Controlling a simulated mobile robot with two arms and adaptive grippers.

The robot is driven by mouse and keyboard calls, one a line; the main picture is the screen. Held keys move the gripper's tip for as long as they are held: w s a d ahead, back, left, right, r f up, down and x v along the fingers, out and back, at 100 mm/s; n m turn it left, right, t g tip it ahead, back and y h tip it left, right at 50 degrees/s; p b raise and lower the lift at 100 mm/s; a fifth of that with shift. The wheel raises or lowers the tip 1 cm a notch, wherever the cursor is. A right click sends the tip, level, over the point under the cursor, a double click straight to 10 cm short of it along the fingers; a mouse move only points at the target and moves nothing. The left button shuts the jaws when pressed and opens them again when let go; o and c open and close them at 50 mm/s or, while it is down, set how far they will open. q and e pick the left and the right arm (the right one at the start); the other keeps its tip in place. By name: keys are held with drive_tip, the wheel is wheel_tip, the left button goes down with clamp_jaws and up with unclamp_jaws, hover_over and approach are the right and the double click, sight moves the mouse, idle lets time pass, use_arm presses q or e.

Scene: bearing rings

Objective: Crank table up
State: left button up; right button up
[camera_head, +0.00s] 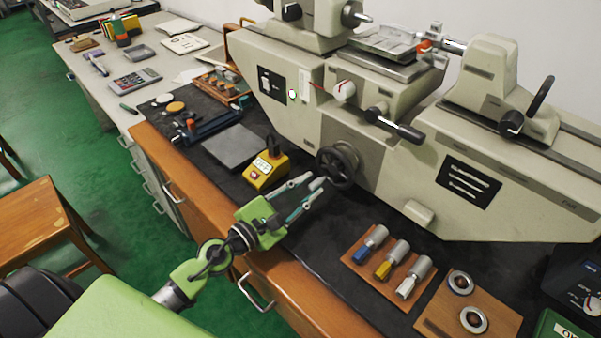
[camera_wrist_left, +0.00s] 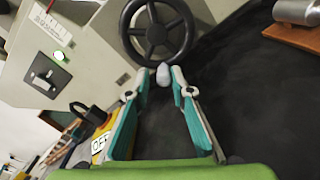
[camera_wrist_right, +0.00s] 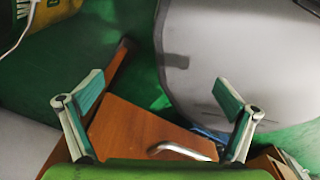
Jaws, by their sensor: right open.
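The black handwheel (camera_head: 338,165) sits on the front of the cream machine, with a pale grey crank knob (camera_head: 317,183) at its lower left. My left gripper (camera_head: 312,186) points at this knob with its fingers apart. In the left wrist view the wheel (camera_wrist_left: 157,35) is straight ahead, and the knob (camera_wrist_left: 163,75) shows between the fingertips, with a gap visible on the left side. Whether a finger touches it cannot be told. The machine's upper table (camera_head: 387,62) carries a grey block. My right gripper (camera_wrist_right: 158,96) is open and empty, and out of the head view.
A yellow switch box (camera_head: 266,170) stands left of the wheel. Wooden holders with several metal cylinders (camera_head: 388,260) and two rings (camera_head: 463,284) lie at the right. The dark mat below the wheel is clear. The right wrist view shows a wooden front with a metal handle (camera_wrist_right: 180,150).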

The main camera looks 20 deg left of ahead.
use_arm(q)
drive_tip(key=m, duration=0.1)
drive_tip(key=a+r+m, duration=0.1)
drive_tip(key=m, duration=0.1)
drive_tip(key=shift+w+r, duration=0.15)
drive_tip(key=shift+w, duration=0.1)
drive_tip(key=shift+a+r+m+p, duration=0.25)
drive_tip(key=shift+r+m+p, duration=0.15)
drive_tip(key=shift+m, duration=0.5)
drive_tip(key=s+a+m, duration=0.1)
drive_tip(key=s, duration=0.1)
drive_tip(key=s+m, duration=0.2)
drive_tip(key=s+a+r+m, duration=0.1)
drive_tip(key=m, duration=0.1)
drive_tip(key=shift+s+a+r, duration=0.1)
drive_tip(key=shift+s+a, duration=0.2)
drive_tip(key=shift+s, duration=0.1)
drive_tip(key=shift+b+v, duration=0.5)
drive_tip(key=shift+v, duration=0.25)
drive_tip(key=shift+s+a+r, duration=0.1)
drive_tip(key=shift+s+r, duration=0.1)
drive_tip(key=shift+s, duration=0.1)
